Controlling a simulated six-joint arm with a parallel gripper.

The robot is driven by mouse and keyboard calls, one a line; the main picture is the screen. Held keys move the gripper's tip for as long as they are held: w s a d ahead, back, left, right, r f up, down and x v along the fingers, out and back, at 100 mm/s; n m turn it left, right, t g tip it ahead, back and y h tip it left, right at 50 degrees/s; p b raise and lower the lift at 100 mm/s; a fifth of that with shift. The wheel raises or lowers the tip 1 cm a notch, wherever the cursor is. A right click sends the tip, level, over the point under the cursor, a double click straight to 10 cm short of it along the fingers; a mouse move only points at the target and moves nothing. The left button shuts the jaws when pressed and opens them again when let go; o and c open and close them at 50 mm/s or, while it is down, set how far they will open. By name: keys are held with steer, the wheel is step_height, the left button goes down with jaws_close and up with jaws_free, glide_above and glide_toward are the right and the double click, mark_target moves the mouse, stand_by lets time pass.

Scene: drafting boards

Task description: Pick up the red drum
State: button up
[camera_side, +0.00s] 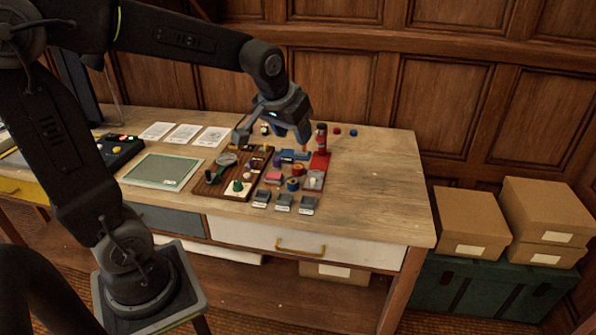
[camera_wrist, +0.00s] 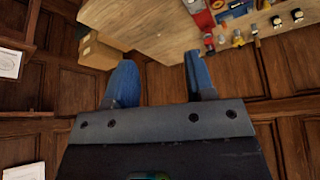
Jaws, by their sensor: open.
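My gripper (camera_side: 272,138) is open and empty above the back part of the bench, over the cluster of small parts. In the wrist view its two blue-grey fingers (camera_wrist: 160,62) stand apart with nothing between them. Several small red pieces are on the bench, and I cannot tell for sure which is the red drum. A round red piece (camera_side: 297,170) sits among the parts right of the brown board, near a red-and-blue piece (camera_side: 293,184). A smaller red piece (camera_side: 337,131) lies at the back, right of a red upright stand (camera_side: 321,140).
The brown board (camera_side: 211,190) with knobs and a green cutting mat (camera_side: 162,170) lie left. Small grey trays (camera_side: 284,203) line the front. The red stand also shows in the wrist view (camera_wrist: 201,18). Bare bench (camera_side: 385,190) lies right; cardboard boxes (camera_side: 465,220) stand beyond.

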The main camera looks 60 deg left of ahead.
steer(key=w+a+f+n, duration=0.2)
steer(key=w+a+f, duration=0.2)
steer(key=w+a, duration=0.2)
steer(key=n+g+y, duration=0.1)
steer(key=n+g, duration=0.1)
steer(key=n, duration=0.1)
glide_toward(298, 168)
step_height(298, 168, down, 3)
steer(key=shift+w+r, duration=0.1)
steer(key=shift+a+x, duration=0.15)
steer(key=shift+x, duration=1.4)
steer(key=shift+a+x, duration=0.1)
steer(key=shift+x, duration=1.45)
steer(key=shift+r, duration=0.1)
steer(key=shift+w, duration=0.1)
steer(key=c, duration=0.6)
